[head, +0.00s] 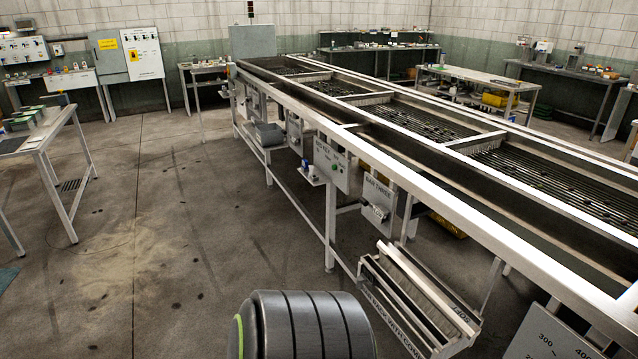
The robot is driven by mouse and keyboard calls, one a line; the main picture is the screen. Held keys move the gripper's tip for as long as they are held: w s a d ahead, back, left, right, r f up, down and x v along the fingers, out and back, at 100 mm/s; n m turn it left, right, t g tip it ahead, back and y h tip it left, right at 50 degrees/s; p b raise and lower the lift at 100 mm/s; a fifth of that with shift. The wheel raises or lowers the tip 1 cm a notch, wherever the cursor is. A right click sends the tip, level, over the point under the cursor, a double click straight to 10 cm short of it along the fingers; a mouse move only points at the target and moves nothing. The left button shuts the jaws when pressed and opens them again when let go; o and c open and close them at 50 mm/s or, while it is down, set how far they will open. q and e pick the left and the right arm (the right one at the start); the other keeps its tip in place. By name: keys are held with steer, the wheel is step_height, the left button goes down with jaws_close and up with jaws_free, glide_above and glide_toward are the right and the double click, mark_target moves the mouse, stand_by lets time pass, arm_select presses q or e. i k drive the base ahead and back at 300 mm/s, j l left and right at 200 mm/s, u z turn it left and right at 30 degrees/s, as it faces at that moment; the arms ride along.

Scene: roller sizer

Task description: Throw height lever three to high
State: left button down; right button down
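The roller sizer (395,170) is a long metal machine running from the back left to the front right, with dark rollers between pale rails. A grey plate (379,196) on its near side carries lettering that seems to read "BAR THREE". A grey control box (333,165) with a small green spot is mounted just left of it. Further boxes (294,133) hang along the same side toward the far end. I cannot make out which part is height lever three or how it is set. Neither of my grippers is in view.
A slatted chute (420,300) juts from the machine's near side at lower right. A white table (50,135) stands at left. The concrete floor (150,230) between table and machine is clear.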

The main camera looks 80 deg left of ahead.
mark_target(362, 201)
steer(key=u, duration=2.3)
steer(key=i+j+u, duration=0.15)
steer(key=i, duration=0.3)
